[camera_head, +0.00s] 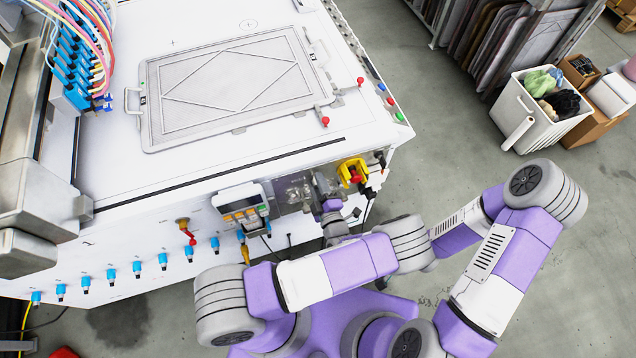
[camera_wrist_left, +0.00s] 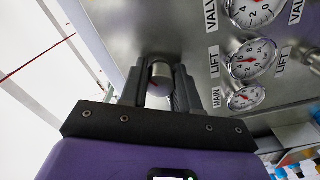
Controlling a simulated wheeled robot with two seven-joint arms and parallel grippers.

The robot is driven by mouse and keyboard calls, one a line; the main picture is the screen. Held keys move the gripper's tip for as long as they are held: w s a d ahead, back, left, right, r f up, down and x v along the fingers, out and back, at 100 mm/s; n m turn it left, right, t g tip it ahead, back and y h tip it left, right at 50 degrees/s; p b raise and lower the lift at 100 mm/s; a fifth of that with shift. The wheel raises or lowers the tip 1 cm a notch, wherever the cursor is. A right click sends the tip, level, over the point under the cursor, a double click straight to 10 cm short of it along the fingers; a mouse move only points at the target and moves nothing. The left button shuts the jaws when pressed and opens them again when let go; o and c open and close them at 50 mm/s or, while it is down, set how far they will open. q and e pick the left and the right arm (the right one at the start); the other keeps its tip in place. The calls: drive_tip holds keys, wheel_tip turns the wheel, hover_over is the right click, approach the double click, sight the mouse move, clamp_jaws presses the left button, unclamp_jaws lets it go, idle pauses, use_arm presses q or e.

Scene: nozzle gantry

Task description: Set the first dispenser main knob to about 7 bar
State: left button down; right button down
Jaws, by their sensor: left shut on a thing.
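My left gripper (camera_head: 327,208) is at the front panel of the white machine in the head view. In the left wrist view the fingers of my left gripper (camera_wrist_left: 160,88) are shut around a short, round metallic knob (camera_wrist_left: 160,70) on the grey panel. The fingers hide its sides. To its right, the gauge labelled MAIN (camera_wrist_left: 246,97) has a white face and a red needle; it is small and slanted, so I cannot read its value surely. A LIFT gauge (camera_wrist_left: 251,59) and a VALVE gauge (camera_wrist_left: 252,10) are above it. My right gripper is not visible.
A yellow and red switch (camera_head: 352,173) sits right of the panel. A small control box (camera_head: 242,208) is on its left, above a row of blue fittings (camera_head: 163,261). A framed plate (camera_head: 235,85) lies on the machine top.

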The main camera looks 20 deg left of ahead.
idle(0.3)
use_arm(q)
drive_tip(key=c, duration=0.8)
unclamp_jaws()
